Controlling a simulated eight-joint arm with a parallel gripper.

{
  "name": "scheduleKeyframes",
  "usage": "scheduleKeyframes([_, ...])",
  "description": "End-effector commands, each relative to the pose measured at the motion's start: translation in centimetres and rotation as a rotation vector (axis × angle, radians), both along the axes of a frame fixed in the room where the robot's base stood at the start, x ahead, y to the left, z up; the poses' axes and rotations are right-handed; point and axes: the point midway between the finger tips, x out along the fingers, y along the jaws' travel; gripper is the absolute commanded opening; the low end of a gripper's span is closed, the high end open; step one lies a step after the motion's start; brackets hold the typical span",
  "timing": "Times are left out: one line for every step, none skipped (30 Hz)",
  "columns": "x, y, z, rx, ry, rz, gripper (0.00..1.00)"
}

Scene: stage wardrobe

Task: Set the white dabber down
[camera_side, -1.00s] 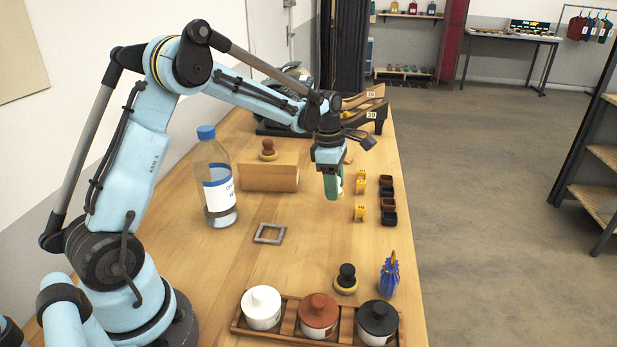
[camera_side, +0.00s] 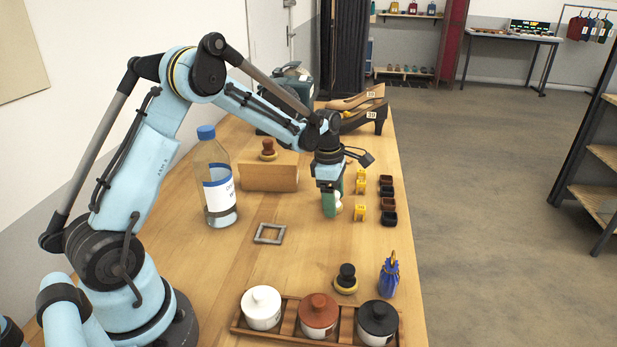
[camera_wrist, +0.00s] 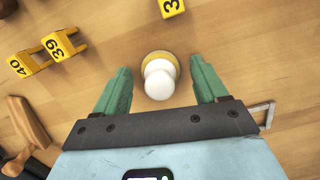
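The white dabber (camera_wrist: 159,80) has a round white knob and a yellowish pad. In the wrist view it stands upright on the wood between the fingers of my gripper (camera_wrist: 160,68), seen from above. The two green fingers are apart, with a gap on each side of the dabber. In the side view my gripper (camera_side: 335,208) points straight down, low over the table (camera_side: 310,235). A white part of the dabber (camera_side: 338,200) shows beside the near finger, which hides the rest.
Yellow number tags (camera_side: 360,213) and small dark cups (camera_side: 388,218) stand close on the right. A grey metal frame (camera_side: 270,233) lies nearer; a wooden block (camera_side: 268,177) and a large bottle (camera_side: 215,185) are left. A black dabber (camera_side: 346,278), a blue bottle (camera_side: 389,277) and a jar tray (camera_side: 285,338) are in front.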

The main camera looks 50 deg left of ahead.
Motion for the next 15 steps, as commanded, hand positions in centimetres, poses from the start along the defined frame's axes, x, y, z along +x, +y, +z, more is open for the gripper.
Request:
scheduleKeyframes([0.0, 0.0, 0.0, 0.0, 0.0, 0.0, 0.72])
scheduleKeyframes([0.0, 0.0, 0.0, 0.0, 0.0, 0.0, 0.72])
scheduleKeyframes([0.0, 0.0, 0.0, 0.0, 0.0, 0.0, 0.72])
scheduleKeyframes([0.0, 0.0, 0.0, 0.0, 0.0, 0.0, 0.72])
scheduleKeyframes([0.0, 0.0, 0.1, 0.0, 0.0, 0.0, 0.72])
scheduleKeyframes([0.0, 0.0, 0.2, 0.0, 0.0, 0.0, 0.72])
scheduleKeyframes([0.0, 0.0, 0.3, 0.0, 0.0, 0.0, 0.72])
scheduleKeyframes([0.0, 0.0, 0.5, 0.0, 0.0, 0.0, 0.72])
scheduleKeyframes([0.0, 0.1, 0.9, 0.0, 0.0, 0.0, 0.72])
scheduleKeyframes([-0.1, 0.1, 1.3, 0.0, 0.0, 0.0, 0.72])
scheduleKeyframes([-0.1, 0.1, 1.7, 0.0, 0.0, 0.0, 0.72])
scheduleKeyframes([-0.1, 0.2, 2.4, 0.0, 0.0, 0.001, 0.72])
scheduleKeyframes([-0.2, 0.3, 2.9, 0.0, 0.0, 0.001, 0.72])
scheduleKeyframes([-0.3, 0.3, 3.6, 0.0, 0.0, 0.001, 0.72])
scheduleKeyframes([-0.3, 0.4, 4.4, 0.0, 0.0, 0.001, 0.72])
